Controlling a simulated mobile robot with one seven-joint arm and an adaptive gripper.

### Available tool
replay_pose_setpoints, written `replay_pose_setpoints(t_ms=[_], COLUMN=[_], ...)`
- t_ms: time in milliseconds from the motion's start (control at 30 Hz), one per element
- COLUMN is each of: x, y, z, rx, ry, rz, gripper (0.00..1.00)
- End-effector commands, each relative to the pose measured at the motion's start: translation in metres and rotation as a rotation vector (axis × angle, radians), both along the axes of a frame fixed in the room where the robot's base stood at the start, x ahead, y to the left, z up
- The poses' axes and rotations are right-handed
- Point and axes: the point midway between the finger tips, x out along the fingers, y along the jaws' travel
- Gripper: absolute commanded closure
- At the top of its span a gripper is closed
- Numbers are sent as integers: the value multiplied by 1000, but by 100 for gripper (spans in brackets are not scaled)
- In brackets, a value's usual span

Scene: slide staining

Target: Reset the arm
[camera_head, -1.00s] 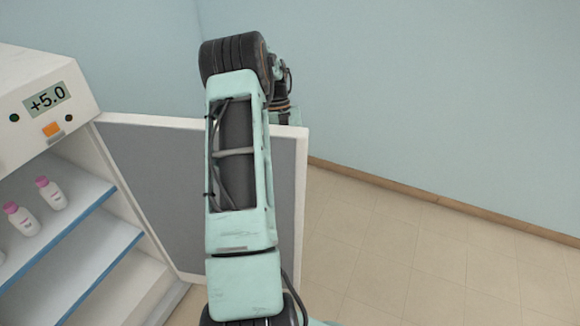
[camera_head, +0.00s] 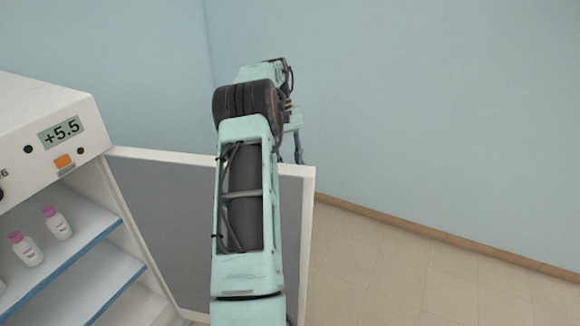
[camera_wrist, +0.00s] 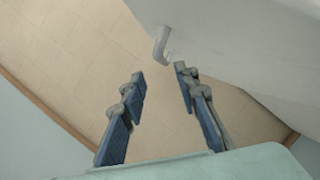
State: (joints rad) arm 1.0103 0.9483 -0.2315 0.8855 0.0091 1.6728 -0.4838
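My gripper is open and empty in the wrist view (camera_wrist: 158,82), with its two blue-padded fingers apart. Between and beyond the fingers are the tiled floor and a white surface with a grey hook-shaped handle (camera_wrist: 161,45). In the head view my arm stands up in front of the open fridge door. A bit of the gripper (camera_head: 298,150) shows behind the arm, near the door's top right corner; most of it is hidden.
The white fridge (camera_head: 85,108) on the left stands open and its display reads +5.5. White bottles with pink caps (camera_head: 57,225) stand on its upper shelf. The grey-lined door (camera_head: 165,205) swings out behind my arm. The floor (camera_head: 400,265) on the right is clear, with blue walls behind.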

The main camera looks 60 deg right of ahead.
Motion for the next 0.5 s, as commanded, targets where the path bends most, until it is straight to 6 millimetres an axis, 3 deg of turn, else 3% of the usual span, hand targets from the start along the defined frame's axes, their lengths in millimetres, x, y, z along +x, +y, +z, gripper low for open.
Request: replay_pose_setpoints(t_ms=[200,500], x=[3,4], y=[-2,-3], z=[11,12], rx=[0,0], ry=[0,0], rz=[0,0], gripper=[71,71])
